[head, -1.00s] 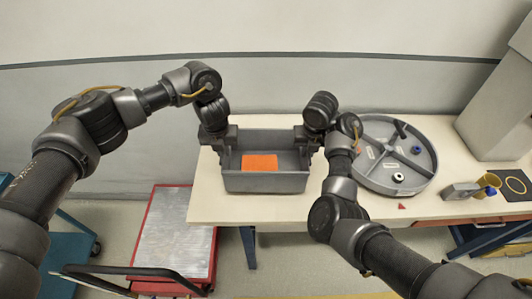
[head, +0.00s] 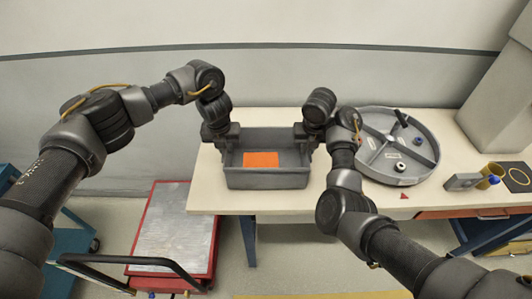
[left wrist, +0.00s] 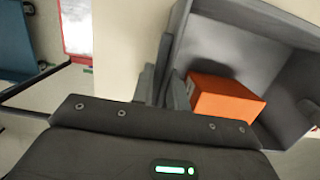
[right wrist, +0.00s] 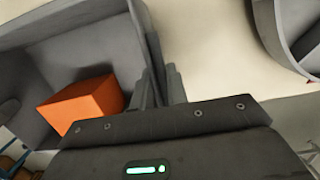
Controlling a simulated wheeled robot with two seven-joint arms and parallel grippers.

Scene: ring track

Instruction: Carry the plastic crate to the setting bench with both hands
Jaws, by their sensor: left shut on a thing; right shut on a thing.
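The grey plastic crate (head: 268,179) is at the left part of the cream-topped bench (head: 340,200), with an orange block (head: 261,159) inside. My left gripper (head: 226,150) is shut on the crate's left side wall. My right gripper (head: 308,148) is shut on its right side wall. The left wrist view shows the fingers at the crate wall (left wrist: 178,40) and the orange block (left wrist: 225,98). The right wrist view shows the other crate wall (right wrist: 135,40) and the block (right wrist: 85,105). I cannot tell whether the crate's bottom touches the bench top.
A round grey divided tray (head: 432,165) stands right of the crate, close to my right arm. A red cart (head: 170,235) stands on the floor at left.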

